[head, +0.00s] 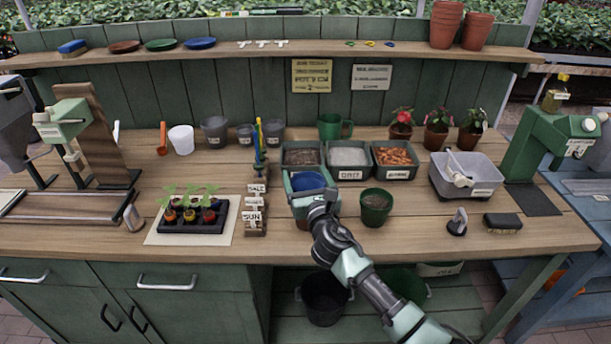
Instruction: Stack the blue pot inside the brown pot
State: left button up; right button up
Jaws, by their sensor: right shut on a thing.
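The blue pot (308,180) shows as a round blue opening near the middle of the bench, in front of the soil bin. My right gripper (318,206) is shut on its near side; the fingers and wrist hide much of the pot. A small brown patch (303,225) shows below the gripper, probably the brown pot, mostly hidden. I cannot tell whether the blue pot is inside it or above it. My left gripper is not in view.
A green pot of soil (376,207) stands close to the right of my gripper. Labelled bins (348,156) stand behind. Wooden label blocks (255,218) and a seedling tray (193,217) are to the left.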

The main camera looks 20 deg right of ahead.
jog(key=o, duration=1.4)
jog(key=shift+s, duration=0.15)
jog(key=s, duration=0.7)
jog(key=shift+s+a, duration=0.2)
jog(key=shift+s, duration=0.1)
